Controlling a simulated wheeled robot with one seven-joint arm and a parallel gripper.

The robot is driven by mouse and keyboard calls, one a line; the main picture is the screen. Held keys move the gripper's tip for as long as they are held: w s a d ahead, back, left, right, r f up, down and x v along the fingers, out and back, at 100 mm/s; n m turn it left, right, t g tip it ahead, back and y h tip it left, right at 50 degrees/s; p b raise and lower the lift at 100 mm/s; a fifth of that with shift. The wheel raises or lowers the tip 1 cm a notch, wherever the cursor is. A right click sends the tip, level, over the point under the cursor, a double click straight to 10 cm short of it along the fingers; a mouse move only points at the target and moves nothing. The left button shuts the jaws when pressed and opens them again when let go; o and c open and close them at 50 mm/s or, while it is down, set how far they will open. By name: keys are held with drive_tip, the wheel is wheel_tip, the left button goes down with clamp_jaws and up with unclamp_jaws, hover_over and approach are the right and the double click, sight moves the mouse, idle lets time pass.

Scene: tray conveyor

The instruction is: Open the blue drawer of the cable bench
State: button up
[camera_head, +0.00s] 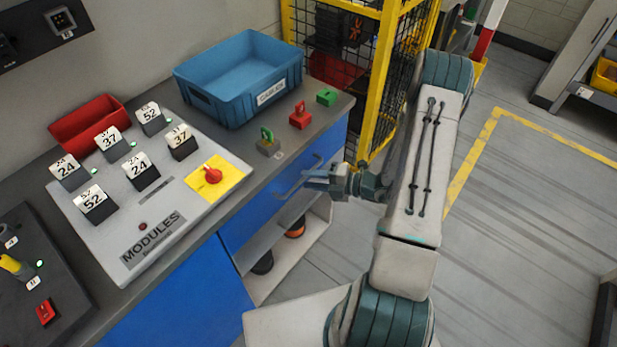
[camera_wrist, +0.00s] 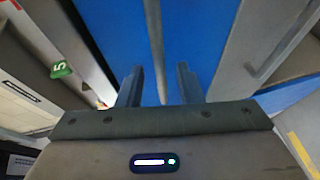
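The blue drawer (camera_head: 245,222) is in the bench front under the grey top, and its front looks flush with the bench. Its grey bar handle (camera_head: 281,194) runs along the front, partly hidden behind my gripper (camera_head: 310,175). In the wrist view, the blue front (camera_wrist: 110,25) fills the upper middle, and the handle bar (camera_wrist: 155,45) runs down it toward the gap between the fingers. My gripper (camera_wrist: 159,78) is open there, one finger on each side of the bar's line. I see no clear contact between fingers and bar.
A blue crate (camera_head: 215,95) stands on the bench top near red and green connector pieces. The MODULES panel (camera_head: 110,245) lies to the left. An open shelf (camera_head: 285,262) is under the drawer. A yellow-framed mesh cage (camera_head: 385,75) stands behind my arm.

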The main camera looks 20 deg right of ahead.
drive_tip(key=shift+w+a+f, duration=0.1)
drive_tip(key=shift+w+a, duration=0.2)
drive_tip(key=shift+a, duration=0.2)
clamp_jaws()
drive_tip(key=shift+d, duration=0.1)
